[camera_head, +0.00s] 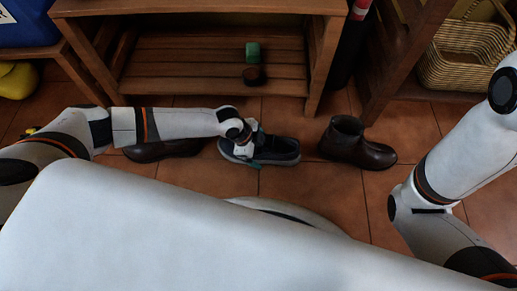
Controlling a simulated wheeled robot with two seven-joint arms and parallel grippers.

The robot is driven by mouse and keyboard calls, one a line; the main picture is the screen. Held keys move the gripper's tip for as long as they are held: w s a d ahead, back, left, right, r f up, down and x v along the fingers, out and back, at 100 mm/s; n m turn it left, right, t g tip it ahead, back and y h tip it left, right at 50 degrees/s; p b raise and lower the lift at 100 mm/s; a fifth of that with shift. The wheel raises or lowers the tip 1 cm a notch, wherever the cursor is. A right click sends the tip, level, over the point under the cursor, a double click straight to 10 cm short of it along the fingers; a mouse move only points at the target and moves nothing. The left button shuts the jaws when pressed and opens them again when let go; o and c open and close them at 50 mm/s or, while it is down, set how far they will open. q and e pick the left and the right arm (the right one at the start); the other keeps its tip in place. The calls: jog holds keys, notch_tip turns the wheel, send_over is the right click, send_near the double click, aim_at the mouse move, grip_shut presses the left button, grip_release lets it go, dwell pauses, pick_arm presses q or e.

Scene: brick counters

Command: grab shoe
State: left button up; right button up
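A dark blue-grey low shoe with a pale sole (282,151) lies on the tiled floor in the middle of the head view. My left gripper (252,152) is over the left part of this shoe, with its teal fingers reaching down to it. The gripper covers part of the shoe, and I cannot tell whether the fingers are closed on it. A brown ankle boot (358,145) stands to the right. A dark brown shoe (163,150) lies to the left, partly hidden by my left arm. My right arm comes in at the right edge; its gripper is out of view.
A wooden shelf (200,67) stands just behind the shoes, with a green item (253,52) and a dark round item (253,75) on it. A wicker basket (463,55) is at the back right. A blue box (25,25) is at the upper left. Floor between the shoes is clear.

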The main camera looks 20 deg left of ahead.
pick_arm(q)
jog(key=c, duration=0.9)
jog(key=shift+o, duration=0.2)
jog(key=shift+r, duration=0.1)
